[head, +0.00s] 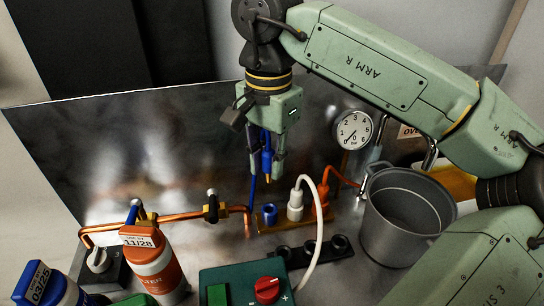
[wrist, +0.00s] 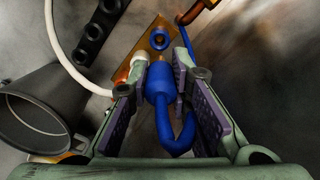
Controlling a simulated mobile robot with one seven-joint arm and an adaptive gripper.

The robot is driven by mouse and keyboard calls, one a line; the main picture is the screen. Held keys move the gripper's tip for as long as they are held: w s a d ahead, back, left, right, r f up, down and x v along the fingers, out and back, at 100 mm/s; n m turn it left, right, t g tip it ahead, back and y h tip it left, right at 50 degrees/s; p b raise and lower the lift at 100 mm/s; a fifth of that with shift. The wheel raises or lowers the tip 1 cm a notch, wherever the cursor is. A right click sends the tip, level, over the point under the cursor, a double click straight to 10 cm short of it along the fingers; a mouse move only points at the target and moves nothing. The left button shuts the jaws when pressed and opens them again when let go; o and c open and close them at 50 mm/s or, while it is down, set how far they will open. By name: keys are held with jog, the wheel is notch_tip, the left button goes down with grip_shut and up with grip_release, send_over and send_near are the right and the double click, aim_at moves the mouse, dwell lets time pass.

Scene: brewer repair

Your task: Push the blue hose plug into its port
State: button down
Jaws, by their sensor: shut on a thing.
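My gripper (head: 267,165) is shut on the blue hose plug (head: 267,158) and holds it in the air with its brass tip pointing down. In the wrist view the plug (wrist: 160,85) sits between the purple finger pads, its hose curling back towards the palm. The blue port (head: 270,213) is an open ring on a brass-coloured block (head: 265,226). The plug tip is above the port and apart from it in the head view. In the wrist view the port (wrist: 159,39) shows just beyond the tip.
To the port's right are a white hose plug (head: 295,203) and an orange one (head: 321,198). A grey pot (head: 400,250), a gauge (head: 353,130), copper pipes (head: 180,217) and an orange filter (head: 150,258) stand around. A black holder (head: 297,257) lies in front.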

aim_at(269, 181)
jog(key=shift+f+b, duration=2.75)
jog(key=shift+f, duration=0.95)
jog(key=shift+f+b, duration=1.15)
jog(key=shift+f, duration=0.35)
jog(key=shift+s+f+b, duration=0.35)
jog(key=shift+f+b, duration=0.35)
jog(key=shift+f, duration=0.05)
jog(key=c, duration=1.8)
grip_release()
jog(key=shift+o, duration=1.3)
jog(key=shift+w+a+f, duration=0.1)
jog(key=shift+w+f, duration=0.1)
jog(key=o, duration=1.2)
jog(key=shift+w+r, duration=0.1)
jog(key=shift+r, duration=0.25)
jog(key=shift+c, duration=0.2)
jog(key=shift+r, duration=0.1)
jog(key=shift+w+r+p, duration=0.15)
jog(key=shift+r+p, duration=2.6)
jog(key=shift+r, duration=0.8)
jog(key=shift+c, duration=0.3)
